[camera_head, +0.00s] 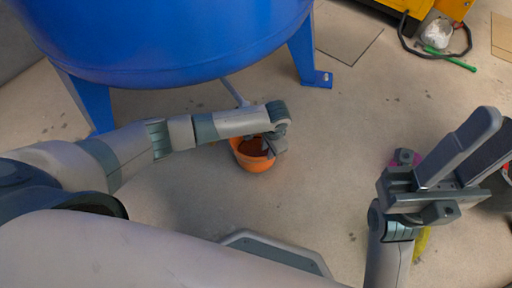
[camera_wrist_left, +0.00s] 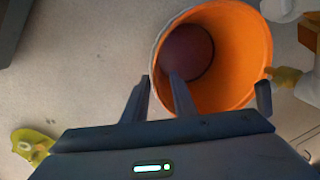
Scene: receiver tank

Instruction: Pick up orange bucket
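The orange bucket (camera_head: 258,165) stands on the floor below the blue tank, partly covered by my left gripper (camera_head: 268,147). My left gripper (camera_wrist_left: 160,85) is at the bucket's rim, with one finger outside the wall and the other over the mouth. The fingers are apart, with a gap visible between them; whether either touches the wall is hard to tell. My right gripper (camera_head: 462,155) is raised at the right, empty, its two fingers apart.
A big blue tank (camera_head: 170,40) on legs stands behind the bucket; one leg (camera_head: 305,55) is right of it. A yellow machine (camera_head: 445,8), a black hose (camera_head: 462,50) and a green tool (camera_head: 450,60) are at the back right.

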